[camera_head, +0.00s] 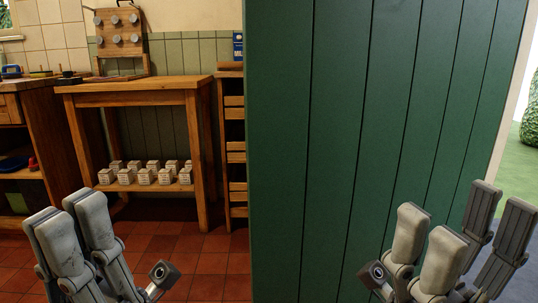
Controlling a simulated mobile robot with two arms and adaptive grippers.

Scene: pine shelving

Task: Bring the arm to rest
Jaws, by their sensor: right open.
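My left gripper (68,210) is at the lower left with its grey fingers pointing up. Its finger pairs are close together, and I see nothing held between them. My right gripper (464,212) is at the lower right, in front of the green panel, fingers up. Its two finger pairs stand wide apart with nothing between them. Most of both arms is below the picture.
A tall green panelled partition (335,130) fills the middle and right. At the left, a wooden table (140,90) has a lower shelf (115,187) with several small white boxes (145,176). A wooden counter (45,115) stands left of it. Red tiled floor (190,255) lies clear in front.

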